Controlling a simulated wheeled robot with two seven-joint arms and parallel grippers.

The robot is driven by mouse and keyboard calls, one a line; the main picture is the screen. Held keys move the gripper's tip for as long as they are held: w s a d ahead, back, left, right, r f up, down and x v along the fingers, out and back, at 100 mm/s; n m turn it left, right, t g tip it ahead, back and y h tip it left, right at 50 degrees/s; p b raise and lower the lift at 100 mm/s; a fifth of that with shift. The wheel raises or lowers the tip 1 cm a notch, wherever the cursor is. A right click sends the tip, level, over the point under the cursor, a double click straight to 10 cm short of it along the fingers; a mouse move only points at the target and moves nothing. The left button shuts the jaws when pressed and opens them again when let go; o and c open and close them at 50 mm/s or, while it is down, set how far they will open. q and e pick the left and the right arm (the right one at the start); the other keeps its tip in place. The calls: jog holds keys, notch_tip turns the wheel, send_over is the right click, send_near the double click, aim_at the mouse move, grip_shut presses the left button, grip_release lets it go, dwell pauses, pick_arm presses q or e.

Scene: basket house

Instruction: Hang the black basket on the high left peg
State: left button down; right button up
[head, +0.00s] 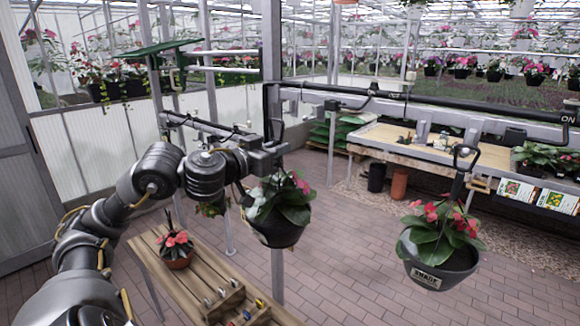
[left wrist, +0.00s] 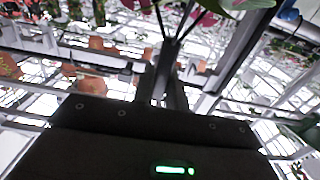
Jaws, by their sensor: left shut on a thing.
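A black basket (head: 276,232) with red-flowered leafy plants hangs upright below my left gripper (head: 274,150). The gripper is shut on its dark hanger, and the basket is clear of the floor. In the left wrist view, the dark fingers (left wrist: 165,85) meet near the hanger's thin rods, with a green leaf above. Pale horizontal bars (head: 225,70) stick out at the upper left, above and left of the gripper; I cannot tell which is the high left peg. My right gripper is not in view.
A second dark basket (head: 440,272) with a label and red flowers hangs at the right. A wooden bench (head: 165,262) with a potted plant (head: 176,248) stands at the lower left. A black rail (head: 340,95) crosses behind, before a worktable (head: 395,140). Brick floor (head: 340,240) is clear between the baskets.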

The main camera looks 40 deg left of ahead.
pick_arm(q)
jog(key=shift+s+a+r, duration=0.1)
jog(key=shift+a+r, duration=0.1)
jog(key=shift+r, duration=0.25)
jog(key=w, duration=0.8)
jog(key=shift+w+f+p, duration=0.25)
jog(key=shift+w+p, duration=0.05)
jog(key=shift+w, duration=0.05)
jog(key=shift+w+r, duration=0.1)
dwell(1.0)
jog(key=shift+w, duration=1.55)
jog(key=shift+w, duration=0.15)
